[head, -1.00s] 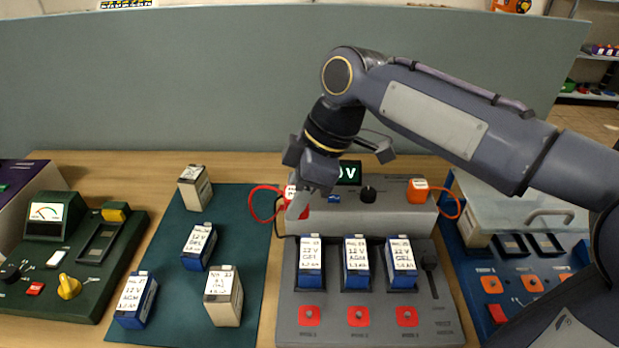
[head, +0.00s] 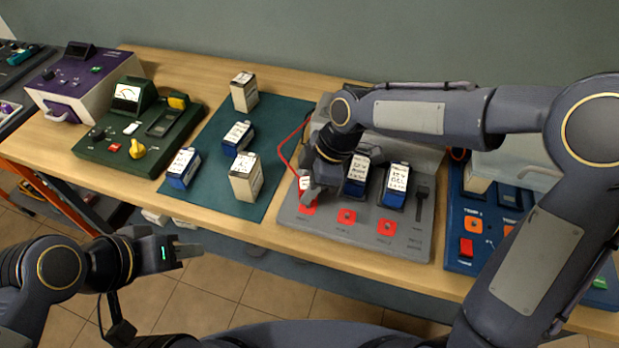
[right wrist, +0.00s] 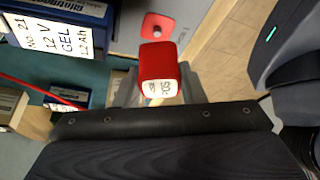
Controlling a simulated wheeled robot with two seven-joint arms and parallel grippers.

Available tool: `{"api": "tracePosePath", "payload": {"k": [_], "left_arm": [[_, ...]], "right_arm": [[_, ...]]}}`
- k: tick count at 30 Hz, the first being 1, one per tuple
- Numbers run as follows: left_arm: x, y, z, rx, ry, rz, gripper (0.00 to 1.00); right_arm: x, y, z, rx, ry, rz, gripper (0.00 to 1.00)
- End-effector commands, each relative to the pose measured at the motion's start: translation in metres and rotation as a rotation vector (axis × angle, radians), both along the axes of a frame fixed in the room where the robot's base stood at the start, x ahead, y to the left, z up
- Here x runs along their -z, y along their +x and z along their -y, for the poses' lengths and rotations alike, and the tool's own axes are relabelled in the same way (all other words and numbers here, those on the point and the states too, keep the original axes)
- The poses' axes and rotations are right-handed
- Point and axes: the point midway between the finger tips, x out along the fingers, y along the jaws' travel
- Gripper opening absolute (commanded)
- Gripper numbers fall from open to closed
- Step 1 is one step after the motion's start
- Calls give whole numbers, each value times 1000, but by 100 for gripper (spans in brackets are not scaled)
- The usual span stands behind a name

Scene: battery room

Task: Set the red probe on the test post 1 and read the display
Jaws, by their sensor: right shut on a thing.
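My right gripper (head: 309,192) is shut on the red probe, low over the front left of the grey tester (head: 410,240). The red probe (right wrist: 160,62) shows in the right wrist view with a white label on its end. Just past it lies a red pad with a small hole (right wrist: 156,26), the leftmost post (head: 308,207), partly hidden in the head view. I cannot tell whether probe and post touch. The tester's display is hidden behind my right arm. My left gripper (head: 184,250) is away in front of the table; its finger gap is unclear.
Batteries stand in the tester, one (head: 396,185) at the right. Two more red posts (head: 346,216) (head: 387,228) lie to the right. Several batteries stand on the green mat (head: 215,195). A green meter unit (head: 125,150) is left, a blue unit (head: 465,265) right.

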Motion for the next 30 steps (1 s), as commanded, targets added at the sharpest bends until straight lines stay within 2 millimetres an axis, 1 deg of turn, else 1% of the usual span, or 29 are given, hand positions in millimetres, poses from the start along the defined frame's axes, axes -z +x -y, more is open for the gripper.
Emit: {"api": "tracePosePath", "payload": {"k": [1,3,9,30], "left_arm": [[8,0,0,0,0,0,36],[14,0,0,0,0,0,36],[24,0,0,0,0,0,36],[26,0,0,0,0,0,36]], "right_arm": [[10,0,0,0,0,-1,13],[18,0,0,0,0,-1,13],[33,0,0,1,0,-1,13],[34,0,0,1,0,1,13]]}}
